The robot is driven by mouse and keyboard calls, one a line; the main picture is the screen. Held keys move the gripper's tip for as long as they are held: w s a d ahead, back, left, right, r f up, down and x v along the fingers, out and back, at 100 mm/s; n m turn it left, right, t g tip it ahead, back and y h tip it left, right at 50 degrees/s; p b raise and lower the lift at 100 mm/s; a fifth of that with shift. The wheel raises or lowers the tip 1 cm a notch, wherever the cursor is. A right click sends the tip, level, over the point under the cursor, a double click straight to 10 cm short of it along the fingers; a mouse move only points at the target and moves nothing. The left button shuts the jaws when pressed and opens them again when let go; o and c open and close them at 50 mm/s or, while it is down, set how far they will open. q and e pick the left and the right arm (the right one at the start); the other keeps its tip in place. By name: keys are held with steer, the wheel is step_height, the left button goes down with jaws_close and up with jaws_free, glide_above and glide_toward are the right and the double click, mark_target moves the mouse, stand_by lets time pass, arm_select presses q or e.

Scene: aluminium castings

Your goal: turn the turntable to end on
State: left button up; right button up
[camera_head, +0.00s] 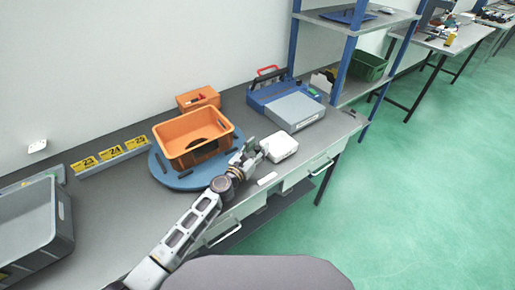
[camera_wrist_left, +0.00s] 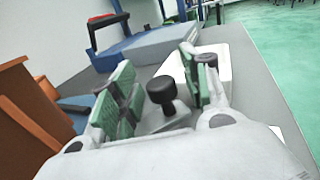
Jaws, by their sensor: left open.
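The turntable is a round blue disc (camera_head: 176,181) on the bench, with black pieces on its top and an orange open bin (camera_head: 183,152) on it. My left gripper (camera_head: 256,152) is at the disc's right side, low over the bench. In the left wrist view, my gripper (camera_wrist_left: 160,92) is open, its green-padded fingers apart on either side of a black round knob (camera_wrist_left: 162,90). I cannot tell whether a finger touches the knob or what the knob is fixed to. The bin's orange wall (camera_wrist_left: 30,120) shows at the left there. My right gripper is out of view.
A white box (camera_head: 281,146) stands just beyond my left gripper. A blue and grey case (camera_head: 293,110) and a small orange bin (camera_head: 198,98) are behind. Yellow number labels (camera_head: 112,154) and a grey crate (camera_head: 28,228) are at the left.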

arm_select(q)
jaws_close()
stand_by(0.3)
steer(key=shift+s, duration=0.2)
